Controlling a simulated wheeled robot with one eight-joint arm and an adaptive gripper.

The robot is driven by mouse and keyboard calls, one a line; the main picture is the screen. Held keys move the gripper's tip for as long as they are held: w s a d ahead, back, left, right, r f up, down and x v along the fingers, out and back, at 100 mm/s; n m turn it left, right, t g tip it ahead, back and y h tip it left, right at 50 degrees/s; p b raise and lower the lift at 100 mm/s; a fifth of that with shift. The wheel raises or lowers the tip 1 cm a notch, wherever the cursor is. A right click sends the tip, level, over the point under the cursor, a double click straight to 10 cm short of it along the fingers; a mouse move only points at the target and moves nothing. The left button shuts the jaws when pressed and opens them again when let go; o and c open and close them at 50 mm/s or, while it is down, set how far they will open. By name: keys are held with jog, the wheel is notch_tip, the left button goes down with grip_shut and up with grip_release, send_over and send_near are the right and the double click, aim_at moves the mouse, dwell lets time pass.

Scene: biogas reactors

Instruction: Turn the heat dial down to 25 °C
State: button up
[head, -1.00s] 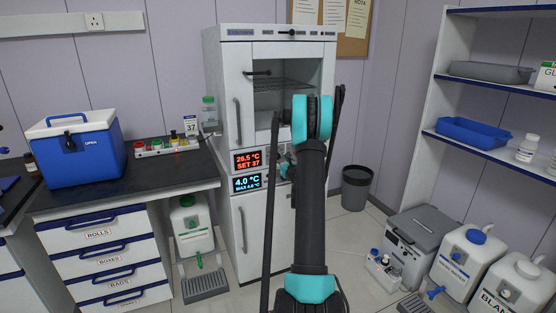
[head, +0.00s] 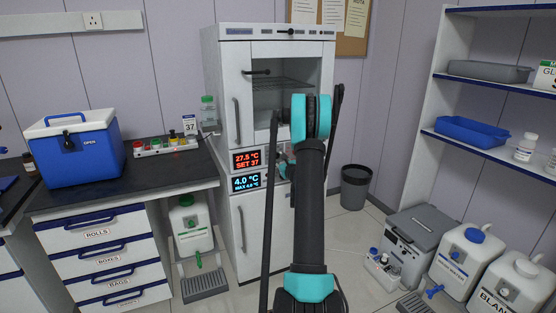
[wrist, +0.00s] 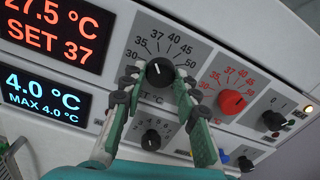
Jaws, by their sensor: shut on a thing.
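The black heat dial (wrist: 160,73) is on the pale cabinet panel in the wrist view, under a scale marked from 30 to 50. A small white mark shows on its face. My gripper (wrist: 159,80) has a finger on each side of the dial and is shut on it. The red display (wrist: 57,30) beside it reads 27.5 °C, SET 37; it also shows in the head view (head: 247,159). In the head view my arm hides most of the gripper and the dial.
A red dial (wrist: 231,101) with its own scale sits right of the black one, and a smaller black dial (wrist: 151,140) sits below. A blue display (wrist: 44,95) reads 4.0 °C. Switches (wrist: 273,120) are farther right. A dark bin (head: 356,188) stands right of the cabinet (head: 222,90).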

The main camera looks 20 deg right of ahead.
jog(key=n, duration=0.4)
jog(key=shift+n, duration=0.3)
jog(key=n, duration=0.3)
jog(key=shift+n, duration=0.4)
jog(key=n, duration=0.3)
jog(key=shift+s, duration=0.1)
jog(key=shift+n, duration=2.1)
jog(key=o, duration=1.2)
jog(key=shift+c, duration=0.2)
jog(key=s, duration=1.2)
jog(key=shift+d, duration=0.25)
